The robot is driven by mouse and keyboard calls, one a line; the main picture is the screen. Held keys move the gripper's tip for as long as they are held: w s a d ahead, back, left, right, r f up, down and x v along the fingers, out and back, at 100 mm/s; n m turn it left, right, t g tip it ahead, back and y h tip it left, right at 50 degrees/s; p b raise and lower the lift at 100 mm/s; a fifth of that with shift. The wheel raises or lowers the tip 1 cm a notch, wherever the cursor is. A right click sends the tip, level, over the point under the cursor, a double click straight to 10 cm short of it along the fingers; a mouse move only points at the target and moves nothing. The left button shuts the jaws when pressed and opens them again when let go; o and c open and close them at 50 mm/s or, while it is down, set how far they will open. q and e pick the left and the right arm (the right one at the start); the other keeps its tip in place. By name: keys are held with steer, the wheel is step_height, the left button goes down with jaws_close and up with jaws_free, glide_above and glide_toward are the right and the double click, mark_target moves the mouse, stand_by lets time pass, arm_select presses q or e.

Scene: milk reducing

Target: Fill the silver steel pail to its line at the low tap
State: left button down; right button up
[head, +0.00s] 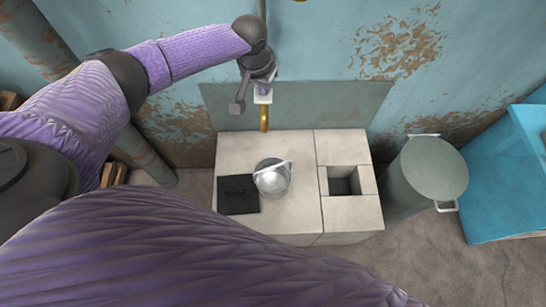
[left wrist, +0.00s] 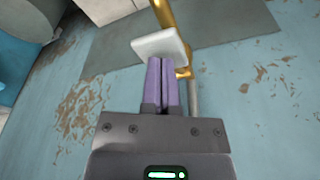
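The silver steel pail (head: 272,184) stands upright on the pale stone block, its handle raised across its mouth. The fill line and the water level cannot be made out. The brass tap spout (head: 264,118) hangs at the wall behind and above the pail; it also shows in the left wrist view (left wrist: 163,14). No stream of water shows. The tap's white lever plate (left wrist: 160,45) is at the tips of my left gripper (left wrist: 161,62). The fingers are closed together with only a thin seam between them; whether they touch the plate is unclear. My right gripper is out of view.
A black square plate (head: 238,195) lies left of the pail on the stone block (head: 290,222). A square opening (head: 344,181) is to its right. A lidded grey-green bin (head: 432,170) and a blue cabinet (head: 505,180) stand further right. The wall is close behind.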

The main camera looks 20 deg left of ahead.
arm_select(q)
steer(key=shift+s+b+x, duration=0.15)
steer(key=shift+b+x, duration=0.2)
steer(key=shift+x, duration=0.35)
steer(key=shift+s+b+x, duration=0.15)
steer(key=shift+b+x, duration=0.2)
steer(key=shift+x, duration=0.3)
steer(key=shift+f, duration=0.1)
stand_by(6.4)
